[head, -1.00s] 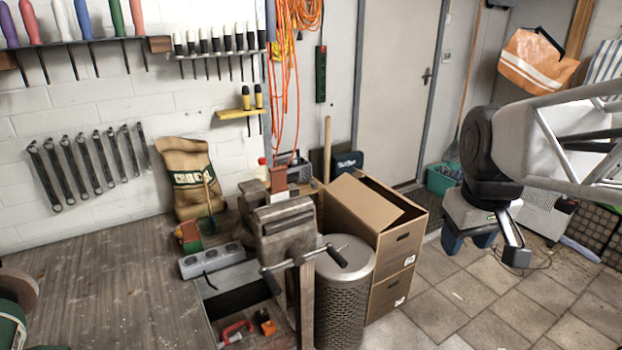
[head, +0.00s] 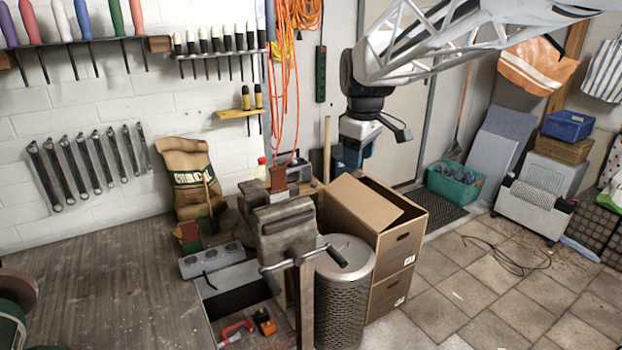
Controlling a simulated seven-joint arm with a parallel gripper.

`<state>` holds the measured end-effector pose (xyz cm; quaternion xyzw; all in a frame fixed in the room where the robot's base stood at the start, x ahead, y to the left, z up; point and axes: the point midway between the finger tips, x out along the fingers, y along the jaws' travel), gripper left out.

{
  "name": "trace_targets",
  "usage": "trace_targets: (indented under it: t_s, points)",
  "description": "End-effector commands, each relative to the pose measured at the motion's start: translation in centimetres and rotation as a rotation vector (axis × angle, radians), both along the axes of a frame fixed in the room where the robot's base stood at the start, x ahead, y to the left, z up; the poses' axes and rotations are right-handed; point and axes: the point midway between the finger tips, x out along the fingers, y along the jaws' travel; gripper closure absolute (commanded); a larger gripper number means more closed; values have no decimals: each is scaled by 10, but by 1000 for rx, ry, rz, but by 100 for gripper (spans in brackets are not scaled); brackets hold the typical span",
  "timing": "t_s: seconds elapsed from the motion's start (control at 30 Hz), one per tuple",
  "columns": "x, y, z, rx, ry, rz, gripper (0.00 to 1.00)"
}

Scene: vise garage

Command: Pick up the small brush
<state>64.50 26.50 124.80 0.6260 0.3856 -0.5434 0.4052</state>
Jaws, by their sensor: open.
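I cannot clearly make out the small brush. A small dark green tool with a thin upright wooden handle (head: 208,200) leans against the burlap sack (head: 187,180) at the back of the workbench; I cannot tell if it is a brush or a little shovel. A red and green block-like item (head: 188,236) sits just left of its foot. My gripper (head: 358,157) is open and empty, hanging in the air in front of the door, above and behind the cardboard box, well to the right of these bench items.
A vise (head: 285,230) stands at the right end of the workbench (head: 100,285). Beside it are a perforated metal bin (head: 343,300) and a tall cardboard box (head: 398,245). A grey power strip (head: 212,259) lies on the bench. The left bench top is largely clear.

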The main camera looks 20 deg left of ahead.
Motion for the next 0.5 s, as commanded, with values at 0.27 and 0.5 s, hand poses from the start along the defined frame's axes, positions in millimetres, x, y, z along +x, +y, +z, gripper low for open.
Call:
trace_targets:
  t_s: [0.27,0.5]
  points:
    - [41,76,-7,-22,13,207,51]
    - [68,145,-19,-39,24,384,51]
